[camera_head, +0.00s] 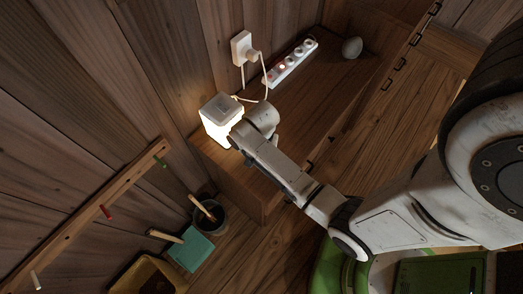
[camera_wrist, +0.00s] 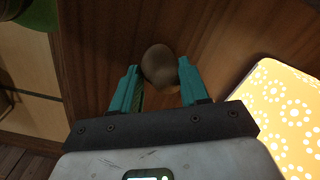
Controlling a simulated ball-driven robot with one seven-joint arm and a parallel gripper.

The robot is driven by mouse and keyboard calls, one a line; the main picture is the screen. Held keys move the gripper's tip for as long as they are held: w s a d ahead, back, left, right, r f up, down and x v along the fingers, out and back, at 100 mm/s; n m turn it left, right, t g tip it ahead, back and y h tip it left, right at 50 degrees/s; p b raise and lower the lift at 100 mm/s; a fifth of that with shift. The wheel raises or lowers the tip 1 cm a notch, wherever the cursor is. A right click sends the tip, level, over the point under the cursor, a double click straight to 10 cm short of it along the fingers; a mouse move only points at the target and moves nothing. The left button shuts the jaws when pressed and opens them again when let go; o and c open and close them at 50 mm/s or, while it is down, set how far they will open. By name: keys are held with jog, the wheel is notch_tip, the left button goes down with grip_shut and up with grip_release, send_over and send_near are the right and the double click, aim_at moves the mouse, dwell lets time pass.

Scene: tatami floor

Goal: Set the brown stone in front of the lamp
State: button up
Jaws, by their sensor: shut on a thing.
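The brown stone (camera_wrist: 160,66) is rounded and sits between the two teal fingers of my gripper (camera_wrist: 158,72) in the wrist view. The gripper is shut on it. Wood lies beyond the stone; I cannot tell whether the stone touches it. The lamp (camera_head: 218,124) is a lit box with a pale top, near the left end of the wooden cabinet top in the head view. In the wrist view its glowing, dotted side (camera_wrist: 286,110) is close on the right of the gripper. In the head view my wrist is just right of the lamp and hides the stone and fingers.
A cable runs near the lamp from a wall plug (camera_head: 243,48).

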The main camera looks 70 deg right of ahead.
jog(key=shift+f, duration=0.15)
jog(key=o, duration=1.1)
notch_tip(320, 180, up, 12)
jog(key=s+a+r+n+t, duration=0.1)
jog(key=s+a+n, duration=0.6)
jog(key=n, duration=0.8)
jog(key=shift+s+a, duration=0.25)
jog(key=shift+a, duration=1)
jog(key=shift+f+b, duration=0.65)
jog(key=shift+f, duration=0.1)
